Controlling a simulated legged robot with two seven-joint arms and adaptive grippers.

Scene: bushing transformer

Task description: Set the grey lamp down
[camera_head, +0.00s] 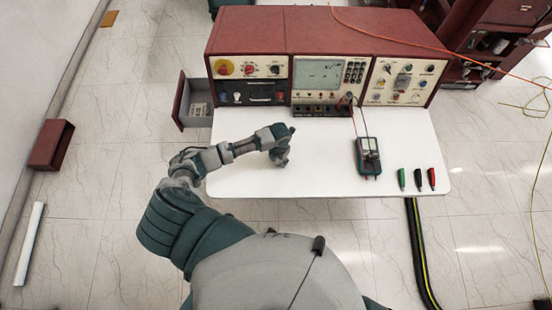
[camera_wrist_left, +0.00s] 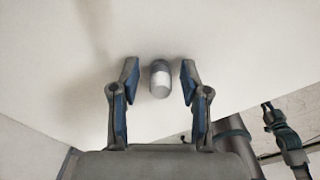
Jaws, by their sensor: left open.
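The grey lamp (camera_wrist_left: 160,78) is a small grey cylinder with a pale, bright band. In the left wrist view it shows against the white tabletop between my left gripper's fingertips (camera_wrist_left: 160,82), with a visible gap on each side. My left gripper is open. In the head view my left gripper (camera_head: 286,147) is low over the left part of the white table (camera_head: 320,182). I cannot pick out the lamp there; the gripper seems to hide it. My right gripper is not in view.
A dark red instrument console (camera_head: 322,65) stands along the table's back. A multimeter (camera_head: 368,156) with leads lies right of my gripper. Green (camera_head: 402,178), black (camera_head: 418,178) and red (camera_head: 432,178) plugs are near the front right. The table's middle front is clear.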

